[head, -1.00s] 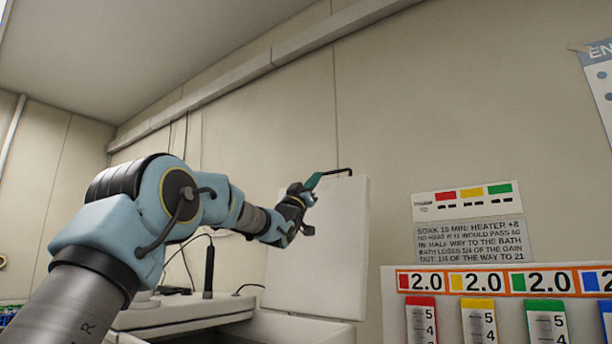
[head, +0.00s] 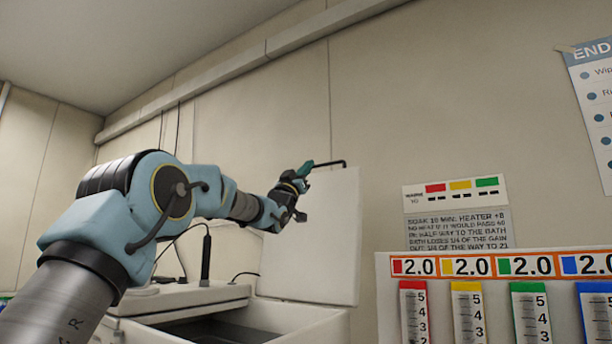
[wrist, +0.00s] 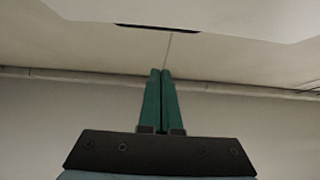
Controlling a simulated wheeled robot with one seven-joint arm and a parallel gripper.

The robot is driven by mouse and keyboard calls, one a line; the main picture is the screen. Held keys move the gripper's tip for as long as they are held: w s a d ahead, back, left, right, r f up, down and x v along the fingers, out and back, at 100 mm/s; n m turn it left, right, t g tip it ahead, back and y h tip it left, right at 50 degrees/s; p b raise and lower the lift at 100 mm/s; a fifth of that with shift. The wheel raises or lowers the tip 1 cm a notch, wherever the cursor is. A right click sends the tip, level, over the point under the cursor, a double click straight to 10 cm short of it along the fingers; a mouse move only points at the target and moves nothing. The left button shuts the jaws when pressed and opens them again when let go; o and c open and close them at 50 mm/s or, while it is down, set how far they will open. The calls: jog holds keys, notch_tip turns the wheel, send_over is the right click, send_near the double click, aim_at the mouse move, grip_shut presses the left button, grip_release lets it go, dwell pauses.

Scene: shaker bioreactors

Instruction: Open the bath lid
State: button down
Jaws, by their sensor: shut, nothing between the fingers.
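The white bath lid (head: 322,245) stands raised, close to upright, at the back of the bath (head: 300,323), whose opening shows dark below it. A dark bar-like handle (head: 330,163) runs along the lid's top edge. My gripper (head: 306,168) is at the lid's upper left corner, its green fingers close to the handle; whether they touch it cannot be told. In the wrist view my gripper (wrist: 161,72) has its two green fingers together with nothing between them. A pale panel with a dark strip (wrist: 157,27) lies beyond the fingertips there.
A white unit with a black upright probe (head: 206,260) and cables stands left of the bath. At right are a rack with coloured measuring strips (head: 470,265) and a wall sign (head: 458,230). The wall (head: 260,130) is close behind the lid.

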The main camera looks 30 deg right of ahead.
jog(key=a+r+b+v, duration=0.1)
jog(key=b+v, duration=0.5)
jog(key=v, duration=0.4)
jog(key=shift+s+r, duration=0.3)
jog(key=shift+s, duration=0.05)
jog(key=shift+a, duration=0.2)
